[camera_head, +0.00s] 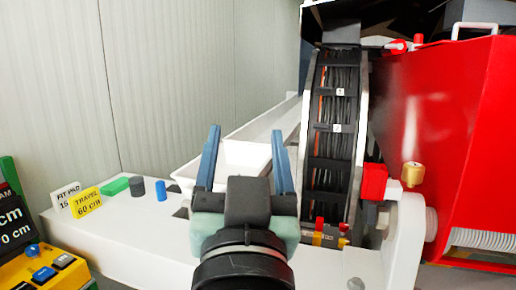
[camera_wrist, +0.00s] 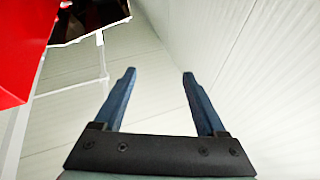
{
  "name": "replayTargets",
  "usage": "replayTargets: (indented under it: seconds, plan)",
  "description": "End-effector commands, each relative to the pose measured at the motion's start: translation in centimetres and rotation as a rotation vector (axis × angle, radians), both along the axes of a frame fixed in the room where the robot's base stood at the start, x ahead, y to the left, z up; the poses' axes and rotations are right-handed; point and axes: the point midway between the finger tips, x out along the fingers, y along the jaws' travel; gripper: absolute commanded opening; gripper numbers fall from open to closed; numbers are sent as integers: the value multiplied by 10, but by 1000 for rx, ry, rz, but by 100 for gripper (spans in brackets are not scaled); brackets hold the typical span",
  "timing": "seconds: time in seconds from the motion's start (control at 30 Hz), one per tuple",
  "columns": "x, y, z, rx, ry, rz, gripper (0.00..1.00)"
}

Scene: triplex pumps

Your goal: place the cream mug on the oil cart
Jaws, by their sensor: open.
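My gripper (camera_head: 245,145) is in the middle of the head view, with its two blue fingers apart and nothing between them. It also shows in the wrist view (camera_wrist: 159,75), open and empty, facing a pale ribbed wall. In the head view it is in front of and above a white trough on a white ledge. I see no cream mug in either view. I cannot make out an oil cart for sure; a big red housing (camera_head: 440,130) stands at the right in the head view.
A yellow control box (camera_head: 45,275) is at the lower left. The ribbed wall (camera_head: 160,80) closes the back.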

Motion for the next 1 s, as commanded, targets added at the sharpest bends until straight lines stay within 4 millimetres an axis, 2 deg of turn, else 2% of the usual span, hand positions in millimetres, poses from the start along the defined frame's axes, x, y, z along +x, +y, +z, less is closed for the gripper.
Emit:
replayTargets:
  seconds: [0.03,0.1,0.2,0.33,0.67,0.77,1.0]
  plan:
    - [-21,-5,35,-21,-120,-21,74]
    - [-47,-9,69,-45,-248,-45,74]
    - [-75,-12,98,-68,-370,-71,74]
    - [-90,-14,112,-80,-431,-85,74]
    - [-89,-14,115,-79,-430,-84,74]
    - [-89,-14,128,-79,-430,-84,74]
    - [-89,-13,183,-79,-428,-83,74]
